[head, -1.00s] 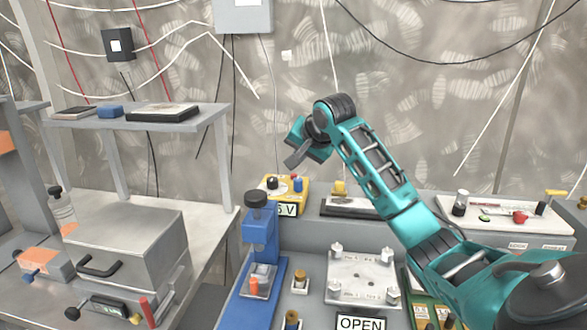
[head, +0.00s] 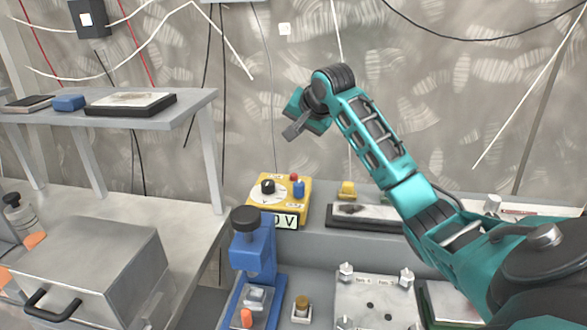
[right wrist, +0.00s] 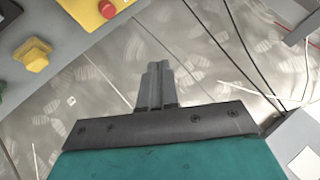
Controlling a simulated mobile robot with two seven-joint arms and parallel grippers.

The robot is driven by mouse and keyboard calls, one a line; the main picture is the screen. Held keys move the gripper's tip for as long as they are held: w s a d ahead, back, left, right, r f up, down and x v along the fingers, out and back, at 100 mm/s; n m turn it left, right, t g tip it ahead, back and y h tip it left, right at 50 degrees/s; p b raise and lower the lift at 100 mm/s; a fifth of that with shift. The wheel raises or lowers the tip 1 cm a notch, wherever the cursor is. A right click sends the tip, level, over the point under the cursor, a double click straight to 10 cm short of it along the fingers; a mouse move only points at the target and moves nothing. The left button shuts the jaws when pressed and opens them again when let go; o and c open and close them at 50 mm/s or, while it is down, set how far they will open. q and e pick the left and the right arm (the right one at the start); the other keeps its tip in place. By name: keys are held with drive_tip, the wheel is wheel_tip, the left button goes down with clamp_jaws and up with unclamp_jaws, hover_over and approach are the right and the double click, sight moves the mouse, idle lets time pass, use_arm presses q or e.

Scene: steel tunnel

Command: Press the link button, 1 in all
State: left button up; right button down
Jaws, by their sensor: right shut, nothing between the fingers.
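No button in view carries a readable "link" label. A yellow raised button (head: 347,190) sits behind a dark-edged tray, and a brass-topped button (head: 301,308) on a white base is at the bottom centre. The yellow button (right wrist: 35,55) and red button (right wrist: 106,9) show at upper left there. My left gripper is not in view.
A blue press (head: 254,255) stands left of the brass-topped button. A grey plate with posts (head: 372,298) is to its right. A shelf (head: 190,108) and a grey lidded box (head: 95,260) are at left. Cables hang on the wall; the air around my right gripper is clear.

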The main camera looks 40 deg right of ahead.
sight(296, 176)
drive_tip(key=shift+w+d, duration=0.1)
drive_tip(key=shift+w, duration=0.05)
idle(0.3)
drive_tip(key=shift+f+b, duration=0.45)
drive_tip(key=shift+f, duration=3.9)
drive_tip(key=shift+f+p, duration=0.3)
drive_tip(key=shift+f, duration=0.15)
